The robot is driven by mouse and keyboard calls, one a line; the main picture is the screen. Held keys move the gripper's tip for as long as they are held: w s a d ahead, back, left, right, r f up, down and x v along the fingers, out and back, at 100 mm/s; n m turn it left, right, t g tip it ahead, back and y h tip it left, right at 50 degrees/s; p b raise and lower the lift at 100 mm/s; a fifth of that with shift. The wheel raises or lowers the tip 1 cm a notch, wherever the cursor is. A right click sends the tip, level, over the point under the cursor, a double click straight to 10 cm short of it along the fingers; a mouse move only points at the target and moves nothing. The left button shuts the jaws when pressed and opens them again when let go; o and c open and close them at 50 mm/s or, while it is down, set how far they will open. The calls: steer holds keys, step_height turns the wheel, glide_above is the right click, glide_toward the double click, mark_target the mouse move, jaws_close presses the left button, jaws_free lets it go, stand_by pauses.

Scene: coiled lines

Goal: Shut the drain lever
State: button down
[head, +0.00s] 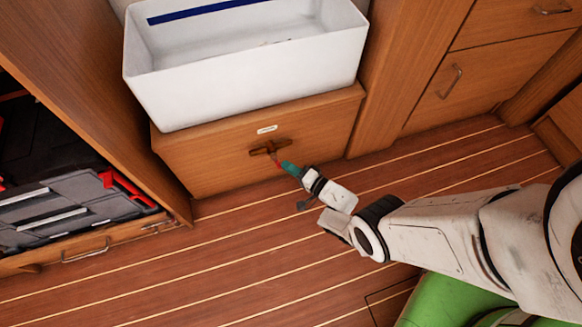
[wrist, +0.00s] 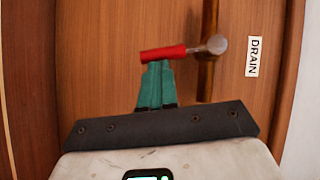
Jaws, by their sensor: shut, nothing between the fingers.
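The drain lever has a red handle (wrist: 163,53) and a metal hub (wrist: 216,44). In the wrist view it sticks out sideways from a brown pipe-like bar (wrist: 206,75), crosswise to it. In the head view the lever's red part (head: 279,164) shows small at the wooden cabinet front. My gripper (head: 284,165) has teal fingers, shut with nothing between them. In the wrist view the fingertips (wrist: 157,66) are right at the red handle's lower side, overlapping it in the picture. Whether they touch it I cannot tell.
A DRAIN label (wrist: 253,57) is on the cabinet front, also in the head view (head: 267,129). A white open bin (head: 250,75) stands above the cabinet. A grey and black case (head: 75,205) with red latches sits at left. The striped wooden floor (head: 200,275) is clear.

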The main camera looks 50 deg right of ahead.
steer(key=shift+w+a+f+b, duration=0.45)
steer(key=shift+a+b, duration=0.2)
steer(key=shift+b, duration=0.05)
stand_by(0.5)
